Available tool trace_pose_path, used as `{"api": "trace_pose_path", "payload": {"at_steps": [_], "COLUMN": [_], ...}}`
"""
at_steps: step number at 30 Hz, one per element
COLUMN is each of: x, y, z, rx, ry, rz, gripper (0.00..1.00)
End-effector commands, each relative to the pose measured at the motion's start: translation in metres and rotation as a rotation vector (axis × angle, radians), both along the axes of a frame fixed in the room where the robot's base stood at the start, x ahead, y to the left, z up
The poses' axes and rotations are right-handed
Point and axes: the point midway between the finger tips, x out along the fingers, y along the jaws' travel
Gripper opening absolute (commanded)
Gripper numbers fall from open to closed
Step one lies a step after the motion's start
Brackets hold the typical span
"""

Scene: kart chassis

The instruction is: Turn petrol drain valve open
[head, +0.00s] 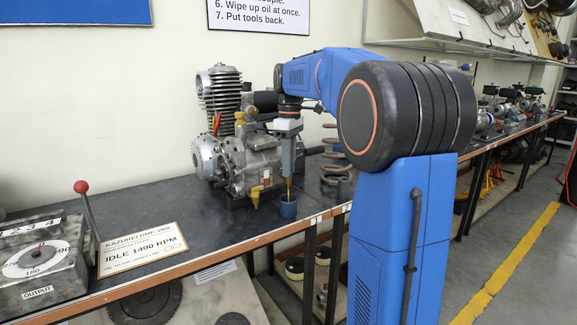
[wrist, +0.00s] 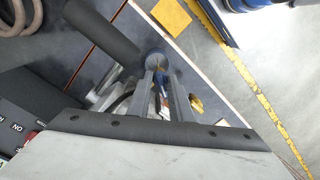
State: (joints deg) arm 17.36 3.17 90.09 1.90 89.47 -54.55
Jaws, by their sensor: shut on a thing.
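The grey engine (head: 245,160) stands on the dark bench. My gripper (head: 289,178) points down at its right front side. Its fingers also show in the wrist view (wrist: 161,82), close together around a small yellow-brown piece (head: 289,189) that looks like the petrol drain valve. The fingers hide most of it, so I cannot tell how far it is turned. A blue cup (head: 288,208) stands right below the fingertips; its rim shows in the wrist view (wrist: 152,57). A yellow fitting (head: 256,198) sits left of the gripper, apart from it; a yellow part also shows in the wrist view (wrist: 196,104).
A coil spring (head: 331,160) stands right of the gripper, close to my arm. A sign (head: 143,248) and a grey dial box (head: 40,262) with a red-knobbed lever (head: 82,187) are at the left. The bench's front edge (head: 190,270) runs close by. The floor at right is clear.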

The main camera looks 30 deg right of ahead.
Motion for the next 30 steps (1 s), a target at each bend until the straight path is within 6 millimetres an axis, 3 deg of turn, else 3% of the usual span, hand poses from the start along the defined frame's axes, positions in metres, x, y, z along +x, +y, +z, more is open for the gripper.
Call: {"api": "trace_pose_path", "payload": {"at_steps": [30], "x": [-0.0015], "y": [-0.0005], "z": [0.0005], "rx": [0.000], "ry": [-0.002], "rz": [-0.947], "gripper": [0.00]}}
